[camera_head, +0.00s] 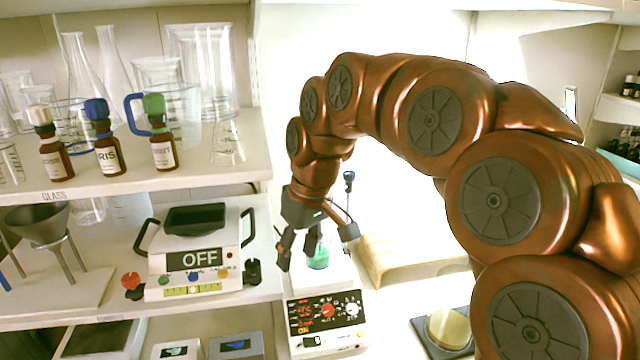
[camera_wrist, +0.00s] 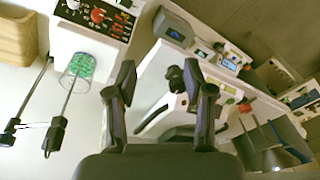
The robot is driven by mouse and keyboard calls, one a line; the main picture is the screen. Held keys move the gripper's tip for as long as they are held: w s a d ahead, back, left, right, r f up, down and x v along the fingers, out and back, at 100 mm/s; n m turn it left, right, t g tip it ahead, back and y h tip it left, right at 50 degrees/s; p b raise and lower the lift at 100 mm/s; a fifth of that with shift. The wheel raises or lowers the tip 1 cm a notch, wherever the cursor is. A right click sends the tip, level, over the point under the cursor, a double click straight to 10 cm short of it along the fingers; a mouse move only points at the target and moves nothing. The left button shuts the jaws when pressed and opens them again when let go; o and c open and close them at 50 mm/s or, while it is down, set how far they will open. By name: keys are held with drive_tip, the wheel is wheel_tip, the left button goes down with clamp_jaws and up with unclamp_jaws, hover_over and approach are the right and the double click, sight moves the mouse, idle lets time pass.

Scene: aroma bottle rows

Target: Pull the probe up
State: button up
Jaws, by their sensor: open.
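A hotplate (camera_head: 327,322) with a red-lit control panel carries a glass beaker (camera_head: 318,257) of green liquid. The beaker also shows at the upper left of the wrist view (camera_wrist: 80,67). A thin probe with a dark handle (camera_wrist: 55,132) slants out of the beaker there. A second thin rod with a dark end (camera_wrist: 9,132) runs beside it. In the head view a blue-and-black top (camera_head: 349,180) shows behind my gripper. My gripper (camera_head: 316,243) is open, pointing down near the beaker and partly covering it. In the wrist view my gripper (camera_wrist: 160,76) has nothing between its fingers; the beaker and probe lie to their left.
A balance reading OFF (camera_head: 195,260) stands on the shelf left of the hotplate. Small dropper bottles (camera_head: 104,138) and tall glassware stand on the shelf above. A wooden block (camera_head: 420,258) lies right of the hotplate. A dark-based device (camera_head: 449,331) is at the lower right.

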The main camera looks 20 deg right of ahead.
drive_tip(key=w+d+r+t+p, duration=0.1)
drive_tip(key=w+d+r+t, duration=0.15)
drive_tip(key=w+d, duration=0.65)
drive_tip(key=w+d+r+t+p, duration=0.1)
drive_tip(key=w+d+r, duration=0.4)
drive_tip(key=w, duration=0.6)
drive_tip(key=shift+g, duration=0.35)
drive_tip(key=shift+d+p+x, duration=0.25)
drive_tip(key=shift+p+x, duration=0.15)
drive_tip(key=shift+x, duration=1.1)
drive_tip(key=shift+d+p+x, duration=0.2)
drive_tip(key=shift+p+x, duration=0.2)
drive_tip(key=shift+x, duration=1.1)
drive_tip(key=shift+d+p+x, duration=0.25)
drive_tip(key=shift+p+x, duration=0.15)
drive_tip(key=shift+x, duration=1.1)
drive_tip(key=shift+s+f, duration=0.2)
clamp_jaws()
